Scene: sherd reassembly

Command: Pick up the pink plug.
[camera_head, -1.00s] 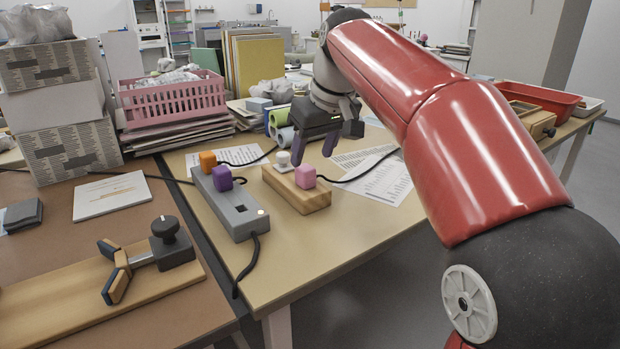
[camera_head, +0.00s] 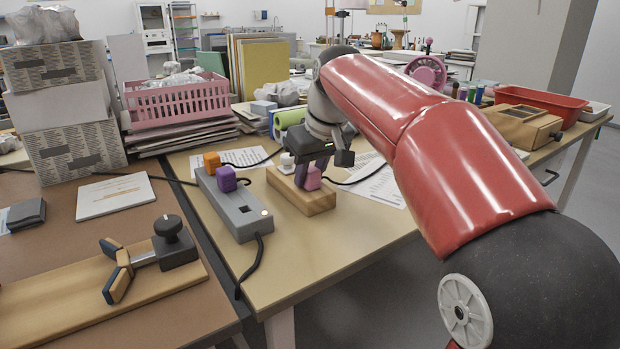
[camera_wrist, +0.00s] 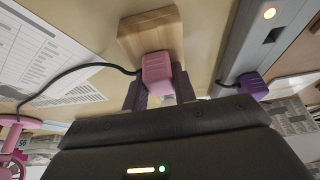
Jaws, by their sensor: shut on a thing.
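The pink plug (camera_head: 313,178) sits at the near end of a wooden block (camera_head: 314,202) on the table. My gripper (camera_head: 311,176) has come down over it, with one finger on each side, and is shut on it. The wrist view shows the pink plug (camera_wrist: 157,72) between my two fingers (camera_wrist: 160,90), with its black cable running off to the left. The plug appears to be still at the block; whether it touches the wood is hard to tell.
A grey power strip (camera_head: 236,212) left of the block holds an orange plug (camera_head: 212,161) and a purple plug (camera_head: 226,179). Black cables and printed sheets (camera_head: 384,188) lie around. The table's front right area is clear.

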